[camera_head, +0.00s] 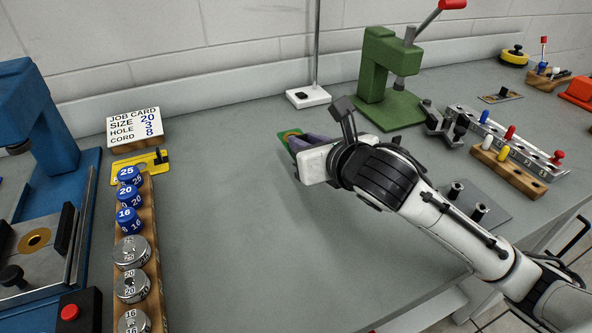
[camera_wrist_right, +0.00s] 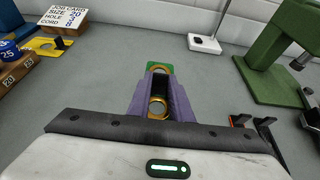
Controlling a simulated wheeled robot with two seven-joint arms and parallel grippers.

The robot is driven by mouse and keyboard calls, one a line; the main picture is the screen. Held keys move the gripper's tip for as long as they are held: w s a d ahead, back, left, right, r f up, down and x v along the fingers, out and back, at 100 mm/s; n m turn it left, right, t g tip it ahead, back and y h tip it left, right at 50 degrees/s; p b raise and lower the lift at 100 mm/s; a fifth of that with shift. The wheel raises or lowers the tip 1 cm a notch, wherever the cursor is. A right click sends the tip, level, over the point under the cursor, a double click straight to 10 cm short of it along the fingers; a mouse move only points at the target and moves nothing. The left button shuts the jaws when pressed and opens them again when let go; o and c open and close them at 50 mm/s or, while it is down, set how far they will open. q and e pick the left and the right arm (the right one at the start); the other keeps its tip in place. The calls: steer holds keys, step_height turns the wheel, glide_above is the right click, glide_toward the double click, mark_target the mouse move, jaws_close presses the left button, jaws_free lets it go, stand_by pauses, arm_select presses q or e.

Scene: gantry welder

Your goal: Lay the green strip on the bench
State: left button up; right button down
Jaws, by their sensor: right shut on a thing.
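The green strip (camera_wrist_right: 158,68) shows in the right wrist view between the purple fingers of my right gripper (camera_wrist_right: 160,90). It has round brass-coloured rings, one near its far end and one closer to the palm. My right gripper (camera_head: 306,143) is shut on the strip; in the head view only a small green end of the strip (camera_head: 288,135) shows beyond the fingers. The grey bench (camera_head: 225,225) lies below. I cannot tell whether the strip touches it. My left gripper is not in view.
A green press (camera_head: 390,85) and a white stand base (camera_head: 308,96) are behind the gripper. A job card (camera_head: 134,128) and a wooden rack (camera_head: 150,240) of numbered pieces stand left, beside a blue press (camera_head: 45,130). The middle of the bench is clear.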

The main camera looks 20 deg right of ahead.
steer(key=shift+f+b, duration=0.6)
steer(key=shift+f, duration=1.95)
steer(key=shift+f, duration=0.2)
steer(key=c, duration=1.6)
jaws_free()
